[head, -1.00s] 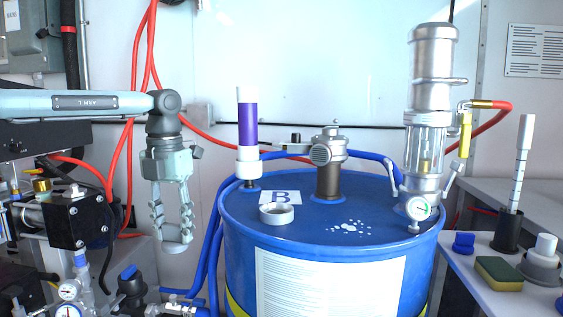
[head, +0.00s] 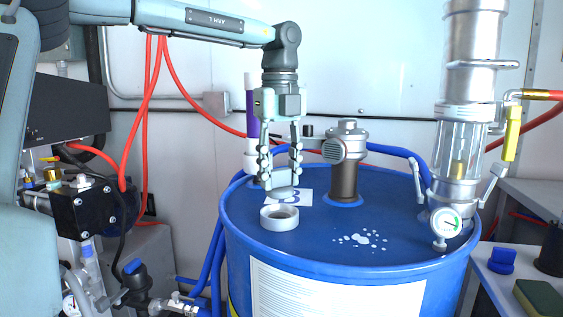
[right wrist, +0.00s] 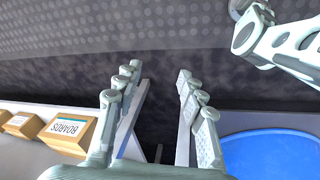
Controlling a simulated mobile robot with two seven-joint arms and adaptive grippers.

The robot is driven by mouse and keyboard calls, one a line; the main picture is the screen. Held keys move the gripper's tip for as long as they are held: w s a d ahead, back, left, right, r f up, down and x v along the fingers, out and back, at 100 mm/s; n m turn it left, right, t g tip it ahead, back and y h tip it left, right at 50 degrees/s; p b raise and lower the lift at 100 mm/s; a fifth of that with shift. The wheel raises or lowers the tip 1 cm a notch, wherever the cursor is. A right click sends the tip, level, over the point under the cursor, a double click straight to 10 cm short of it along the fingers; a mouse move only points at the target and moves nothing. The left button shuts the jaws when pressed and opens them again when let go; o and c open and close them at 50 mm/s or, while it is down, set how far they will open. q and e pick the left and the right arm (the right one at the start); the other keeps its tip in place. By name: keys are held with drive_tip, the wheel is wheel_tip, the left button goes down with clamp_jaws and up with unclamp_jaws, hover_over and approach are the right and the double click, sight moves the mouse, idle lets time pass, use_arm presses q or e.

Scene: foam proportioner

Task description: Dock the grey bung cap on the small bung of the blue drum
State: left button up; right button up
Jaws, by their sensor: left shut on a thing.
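The blue drum (head: 460,262) stands in the middle of the head view. On its top, near the front left, a low grey ring (head: 279,217) with a dark opening marks what looks like the small bung. My left gripper (head: 281,177) points down above the drum top, just above and behind this ring in the picture. It is shut on a small grey piece, which looks like the bung cap (head: 284,192), low between its fingertips. A gap shows between cap and ring. My right gripper (right wrist: 160,74) is open and empty in the right wrist view, outside the head view.
A grey pump fitting (head: 345,165) stands behind the ring, with a purple-and-white tube (head: 252,115) left of it. A tall clear-and-silver unit (head: 462,140) with a gauge stands at the drum's right. Blue hoses run around the drum. Boxes (right wrist: 70,132) show in the right wrist view.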

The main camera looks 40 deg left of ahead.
sight(280, 186)
use_arm(q)
wheel_tip(280, 186, down, 3)
drive_tip(key=shift+r, duration=0.1)
drive_tip(key=shift+f+b, duration=0.35)
drive_tip(key=shift+f, duration=0.1)
use_arm(e)
drive_tip(key=shift+w+a+r, duration=0.2)
drive_tip(key=shift+w+r, duration=0.35)
drive_tip(key=shift+r, duration=0.15)
drive_tip(key=shift+w+a+r, duration=0.15)
drive_tip(key=shift+w+r, duration=0.4)
drive_tip(key=shift+r, duration=0.1)
use_arm(q)
drive_tip(key=shift+f+b, duration=0.4)
drive_tip(key=shift+f, duration=0.15)
use_arm(e)
drive_tip(key=shift+f, duration=0.45)
use_arm(q)
drive_tip(key=o, duration=0.9)
drive_tip(key=shift+c, duration=0.2)
drive_tip(key=shift+r, duration=0.1)
use_arm(e)
drive_tip(key=shift+r, duration=0.1)
use_arm(q)
drive_tip(key=shift+r+p, duration=0.8)
drive_tip(key=shift+r, duration=4.65)
use_arm(e)
drive_tip(key=shift+r, duration=0.65)
